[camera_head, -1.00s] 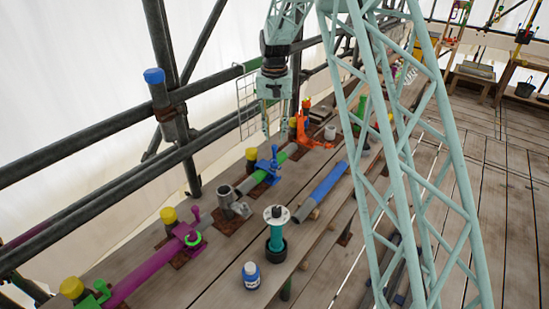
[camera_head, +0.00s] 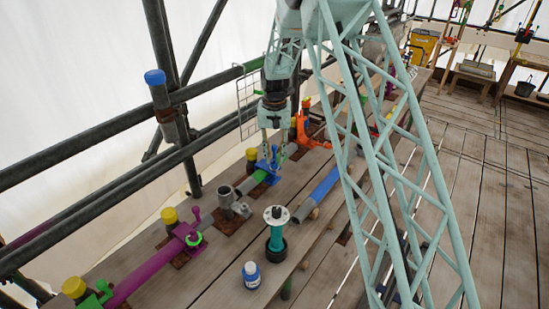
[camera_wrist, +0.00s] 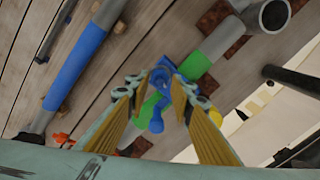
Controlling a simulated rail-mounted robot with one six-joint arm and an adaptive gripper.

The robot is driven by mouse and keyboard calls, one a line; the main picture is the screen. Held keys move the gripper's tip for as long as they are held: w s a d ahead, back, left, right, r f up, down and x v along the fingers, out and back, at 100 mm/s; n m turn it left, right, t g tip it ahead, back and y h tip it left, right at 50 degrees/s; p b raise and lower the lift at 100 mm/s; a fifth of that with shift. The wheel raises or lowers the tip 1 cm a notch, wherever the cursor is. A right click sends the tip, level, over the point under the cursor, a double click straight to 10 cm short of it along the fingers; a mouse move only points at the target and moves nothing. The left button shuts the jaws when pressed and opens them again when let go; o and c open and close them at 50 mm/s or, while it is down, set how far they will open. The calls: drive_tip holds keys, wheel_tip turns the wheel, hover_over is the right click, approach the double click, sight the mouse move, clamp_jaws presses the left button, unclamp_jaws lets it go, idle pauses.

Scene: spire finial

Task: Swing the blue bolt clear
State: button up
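The blue bolt (camera_head: 267,166) sits on the grey and green pipe (camera_head: 258,181) along the plank bench. In the wrist view the blue bolt (camera_wrist: 157,98) shows between the fingers, with a rounded knob end toward the bottom. My gripper (camera_head: 270,151) points down just above the bolt and partly covers it. In the wrist view my gripper (camera_wrist: 160,90) has its two fingers spread, one on each side of the bolt, with gaps showing. I cannot tell whether the fingertips are level with the bolt.
An orange clamp (camera_head: 306,130) stands just behind. A loose grey and blue pipe (camera_head: 322,190) lies to the right. A magenta pipe (camera_head: 139,276) lies at the front left. Scaffold rails (camera_head: 100,128) run along the left.

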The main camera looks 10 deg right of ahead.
drive_tip(key=shift+f, duration=0.3)
clamp_jaws()
